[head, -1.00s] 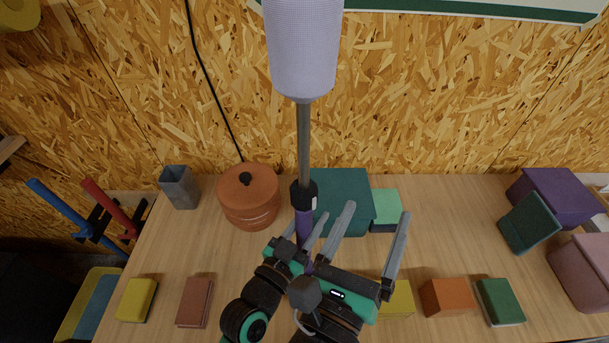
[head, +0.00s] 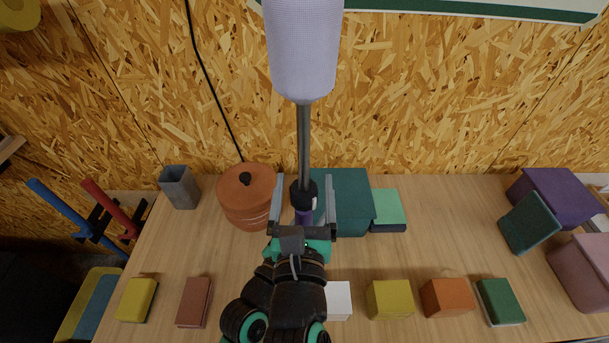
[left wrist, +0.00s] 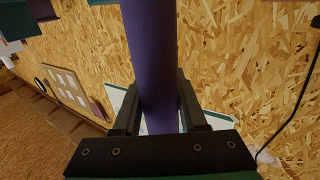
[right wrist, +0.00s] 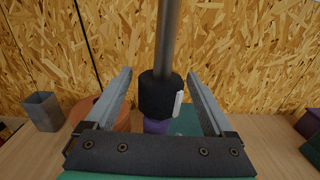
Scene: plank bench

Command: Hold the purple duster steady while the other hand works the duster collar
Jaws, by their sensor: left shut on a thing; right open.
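The duster stands upright, with a pale fuzzy head (head: 303,50), a metal shaft (head: 304,145), a black collar (head: 303,192) and a purple handle (head: 304,217). My right gripper (head: 303,180) is open, one finger on each side of the collar with gaps between. The right wrist view shows the collar (right wrist: 155,95) between the open fingers (right wrist: 158,76), with a small white mark on its right side. My left gripper (left wrist: 157,88) is shut on the purple handle (left wrist: 150,50) in the left wrist view. In the head view its hold on the handle is hidden behind my right arm.
A terracotta pot (head: 248,200) stands close left of the duster. A teal box (head: 350,200) stands close behind its right. A grey cup (head: 178,187) is farther left. Several small blocks, including a yellow one (head: 390,299), line the bench front. A chipboard wall (head: 430,90) rises behind.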

